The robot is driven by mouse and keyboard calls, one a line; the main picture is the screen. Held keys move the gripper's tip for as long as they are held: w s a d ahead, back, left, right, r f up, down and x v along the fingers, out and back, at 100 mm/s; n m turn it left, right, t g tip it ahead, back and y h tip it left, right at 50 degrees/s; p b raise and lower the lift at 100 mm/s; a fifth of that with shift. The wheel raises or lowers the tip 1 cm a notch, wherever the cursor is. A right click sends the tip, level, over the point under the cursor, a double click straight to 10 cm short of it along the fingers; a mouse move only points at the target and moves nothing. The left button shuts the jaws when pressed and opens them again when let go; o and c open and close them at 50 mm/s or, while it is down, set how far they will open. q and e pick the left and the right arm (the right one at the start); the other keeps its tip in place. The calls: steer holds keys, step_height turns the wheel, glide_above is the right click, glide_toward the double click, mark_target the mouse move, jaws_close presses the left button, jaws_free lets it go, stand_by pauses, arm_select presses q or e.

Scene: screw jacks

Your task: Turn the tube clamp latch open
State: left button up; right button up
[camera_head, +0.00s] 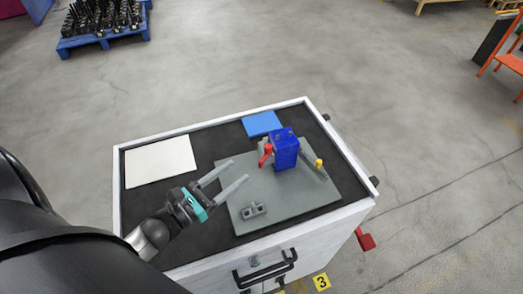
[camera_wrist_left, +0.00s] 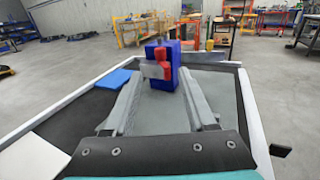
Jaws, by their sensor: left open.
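The blue clamp block (camera_head: 285,148) stands on a grey plate (camera_head: 285,205) on the cart top. A red latch lever (camera_head: 266,155) sits on its left side in the head view. In the left wrist view the blue block (camera_wrist_left: 154,51) shows ahead with the red part (camera_wrist_left: 162,63) on its near face. My left gripper (camera_head: 233,175) is open and empty above the plate, short of the block and pointing at it. Its fingers (camera_wrist_left: 161,95) frame the block in the left wrist view without touching it. My right gripper is not in view.
A yellow-tipped piece (camera_head: 319,163) is right of the block. A small grey bracket (camera_head: 253,210) lies on the plate's near part. A white sheet (camera_head: 160,161) and a blue pad (camera_head: 262,124) lie on the dark cart top, which has a raised white rim (camera_head: 210,126).

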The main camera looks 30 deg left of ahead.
mark_target(265, 150)
arm_select(q)
steer(key=x, duration=1)
jaws_close()
stand_by(0.4)
